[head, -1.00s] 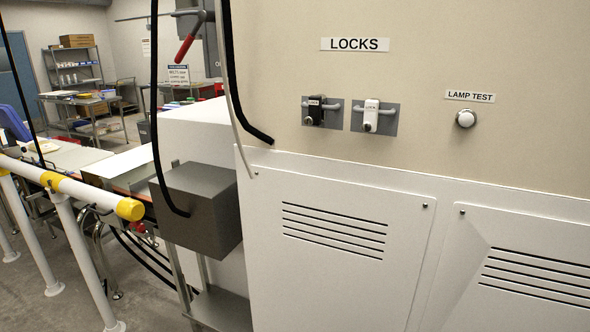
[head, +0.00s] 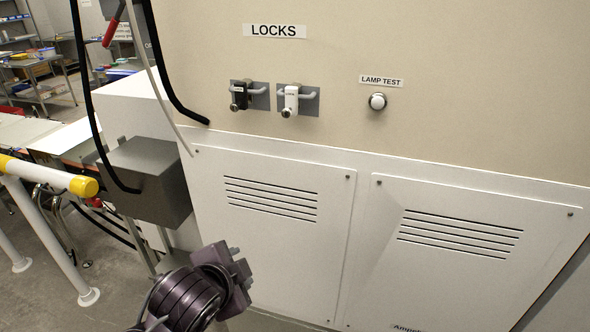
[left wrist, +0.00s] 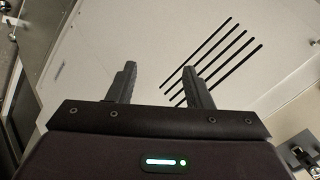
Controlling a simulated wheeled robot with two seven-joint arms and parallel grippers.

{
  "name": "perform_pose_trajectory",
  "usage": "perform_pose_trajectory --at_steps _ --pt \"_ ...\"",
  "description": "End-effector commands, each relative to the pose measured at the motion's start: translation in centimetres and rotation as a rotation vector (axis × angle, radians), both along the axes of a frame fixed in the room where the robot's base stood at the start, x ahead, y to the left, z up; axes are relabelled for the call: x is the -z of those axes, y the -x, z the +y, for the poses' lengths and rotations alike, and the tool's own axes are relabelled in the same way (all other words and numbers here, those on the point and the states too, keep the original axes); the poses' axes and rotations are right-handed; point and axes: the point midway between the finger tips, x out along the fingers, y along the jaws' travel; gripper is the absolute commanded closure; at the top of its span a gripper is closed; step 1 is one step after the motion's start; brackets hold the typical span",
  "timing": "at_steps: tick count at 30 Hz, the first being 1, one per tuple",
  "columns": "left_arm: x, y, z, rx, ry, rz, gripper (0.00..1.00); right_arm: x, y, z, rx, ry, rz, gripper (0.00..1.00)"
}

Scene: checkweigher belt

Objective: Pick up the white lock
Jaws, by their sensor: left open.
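The white lock (head: 291,99) hangs on a metal hook on a grey plate (head: 311,104) on the beige wall panel, under the LOCKS label. A black lock (head: 239,97) hangs on a similar hook just to its left. My left gripper (head: 238,260) is low in the head view, in front of the white vented panel, well below the locks and apart from them. In the left wrist view its two fingers (left wrist: 159,70) are spread with nothing between them. My right gripper is in neither view.
A round LAMP TEST button (head: 377,101) is right of the locks. A grey box (head: 150,178), black cables (head: 88,110) and a white rail with a yellow end (head: 50,174) stand to the left. The wall around the locks is clear.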

Motion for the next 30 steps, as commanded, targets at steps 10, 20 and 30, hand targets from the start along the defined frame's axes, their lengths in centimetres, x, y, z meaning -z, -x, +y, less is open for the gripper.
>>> perform_pose_trajectory --at_steps 10,20,30 --pt "-15.2 -6.4 -7.2 0.581 -0.835 -0.616 0.54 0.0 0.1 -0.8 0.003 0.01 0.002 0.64" --pt "-24.9 -8.9 -8.6 0.795 -1.671 -0.895 0.54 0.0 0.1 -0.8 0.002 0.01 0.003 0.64" --pt "-27.0 -10.8 -8.7 0.821 -1.885 -0.915 0.54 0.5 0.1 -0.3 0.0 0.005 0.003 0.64"
